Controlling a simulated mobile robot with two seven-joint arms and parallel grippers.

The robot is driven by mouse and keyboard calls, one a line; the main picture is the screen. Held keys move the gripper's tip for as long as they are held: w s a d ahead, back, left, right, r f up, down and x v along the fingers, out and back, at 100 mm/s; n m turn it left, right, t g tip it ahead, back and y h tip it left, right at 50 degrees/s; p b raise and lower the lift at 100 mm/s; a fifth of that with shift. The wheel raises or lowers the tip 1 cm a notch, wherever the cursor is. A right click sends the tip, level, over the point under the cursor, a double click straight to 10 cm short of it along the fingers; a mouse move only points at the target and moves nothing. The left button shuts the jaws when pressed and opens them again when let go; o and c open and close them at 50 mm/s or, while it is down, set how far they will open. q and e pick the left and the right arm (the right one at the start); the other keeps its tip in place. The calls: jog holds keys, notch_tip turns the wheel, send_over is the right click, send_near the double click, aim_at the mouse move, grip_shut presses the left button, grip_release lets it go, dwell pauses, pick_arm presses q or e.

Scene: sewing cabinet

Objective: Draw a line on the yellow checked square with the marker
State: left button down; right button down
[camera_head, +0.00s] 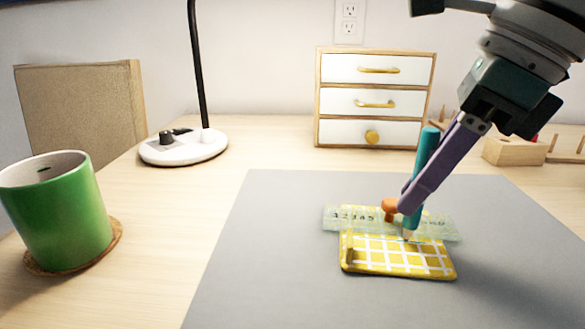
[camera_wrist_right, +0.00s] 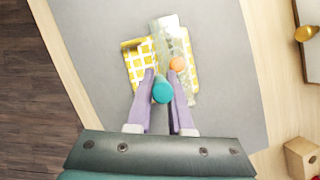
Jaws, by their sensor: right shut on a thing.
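The yellow checked square (camera_head: 400,258) lies on the grey mat; it also shows in the right wrist view (camera_wrist_right: 137,67). A clear greenish ruler (camera_head: 350,217) with an orange knob (camera_head: 389,206) lies across its far part. My right gripper (camera_head: 408,203) is shut on the teal marker (camera_head: 428,151), above the square. The marker is nearly upright, tilted slightly, tip down. Its tip is at the square beside the ruler's near edge; I cannot tell whether it touches. In the right wrist view the marker (camera_wrist_right: 162,92) sits between the purple fingers. My left gripper is not in view.
The grey mat (camera_head: 270,230) is clear around the square. A green mug (camera_head: 58,210) on a coaster stands at the left. A lamp base (camera_head: 184,149), a small drawer cabinet (camera_head: 374,98) and a wooden block (camera_head: 510,151) stand farther back.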

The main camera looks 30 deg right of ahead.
jog(key=shift+w+a, duration=0.25)
jog(key=shift+a, duration=0.05)
dwell(0.4)
jog(key=shift+w+a, duration=0.35)
jog(key=shift+a, duration=0.1)
dwell(0.5)
jog(key=shift+w+a+p, duration=0.3)
jog(key=shift+a, duration=0.1)
dwell(0.5)
jog(key=shift+w+a, duration=0.3)
jog(key=shift+a, duration=0.1)
dwell(0.4)
jog(key=shift+w+a, duration=0.3)
jog(key=shift+a, duration=0.1)
dwell(0.6)
jog(key=shift+r, duration=0.25)
dwell(0.4)
dwell(0.4)
notch_tip(320, 180, up, 4)
jog(key=p, duration=0.3)
jog(key=shift+r+p, duration=0.25)
jog(key=shift+p, duration=0.15)
